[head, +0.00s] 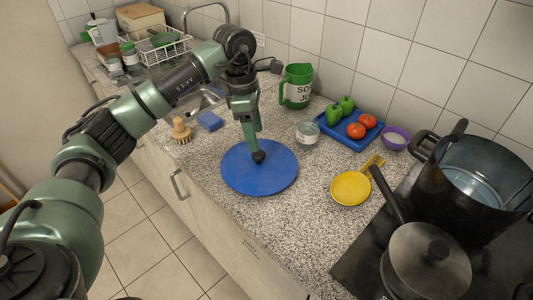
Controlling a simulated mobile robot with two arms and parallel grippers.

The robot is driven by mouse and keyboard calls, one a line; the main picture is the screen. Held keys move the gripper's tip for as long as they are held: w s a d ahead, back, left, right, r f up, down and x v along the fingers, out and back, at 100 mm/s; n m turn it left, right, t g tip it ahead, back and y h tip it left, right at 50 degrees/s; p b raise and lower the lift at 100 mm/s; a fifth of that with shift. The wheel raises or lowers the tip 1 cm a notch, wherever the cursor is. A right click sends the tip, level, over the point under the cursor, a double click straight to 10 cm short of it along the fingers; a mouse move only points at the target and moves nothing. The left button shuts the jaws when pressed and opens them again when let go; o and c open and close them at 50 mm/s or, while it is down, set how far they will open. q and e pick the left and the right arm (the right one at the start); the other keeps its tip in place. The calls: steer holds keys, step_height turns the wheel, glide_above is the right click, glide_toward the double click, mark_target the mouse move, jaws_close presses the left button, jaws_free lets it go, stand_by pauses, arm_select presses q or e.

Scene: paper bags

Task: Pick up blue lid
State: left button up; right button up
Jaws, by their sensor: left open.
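The blue lid (243,180) is a flat round disc with a small dark knob (258,156) near its middle. It lies on the speckled counter near the front edge. My left gripper (256,146) points down directly over the knob. Its fingers are at or very close to the knob, and I cannot tell whether they touch it. The gripper is open and partly hides the knob and the lid's far edge. My right gripper is not in view.
A yellow plate (351,189), a glass jar (308,136), a blue tray (338,135) with vegetables and a green jug (297,87) stand nearby. A big pot (470,190) and a lidded pan (428,262) are at right. A brush (181,131) and sponge (209,121) lie left.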

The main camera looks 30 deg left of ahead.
mark_target(258, 154)
arm_select(q)
steer(key=f, duration=0.1)
steer(key=f+p, duration=0.1)
steer(key=s+f, duration=0.1)
steer(key=shift+s+d+f+p, duration=0.1)
steer(key=shift+d+f+p, duration=0.15)
steer(key=shift+d+p, duration=0.15)
steer(key=f, duration=0.2)
steer(key=shift+w+d+f+p, duration=0.2)
steer(key=shift+w+f+p, duration=0.1)
steer(key=shift+f+p, duration=0.05)
steer(key=shift+f, duration=0.4)
steer(key=c, duration=1.1)
jaws_close()
steer(key=shift+r, duration=0.1)
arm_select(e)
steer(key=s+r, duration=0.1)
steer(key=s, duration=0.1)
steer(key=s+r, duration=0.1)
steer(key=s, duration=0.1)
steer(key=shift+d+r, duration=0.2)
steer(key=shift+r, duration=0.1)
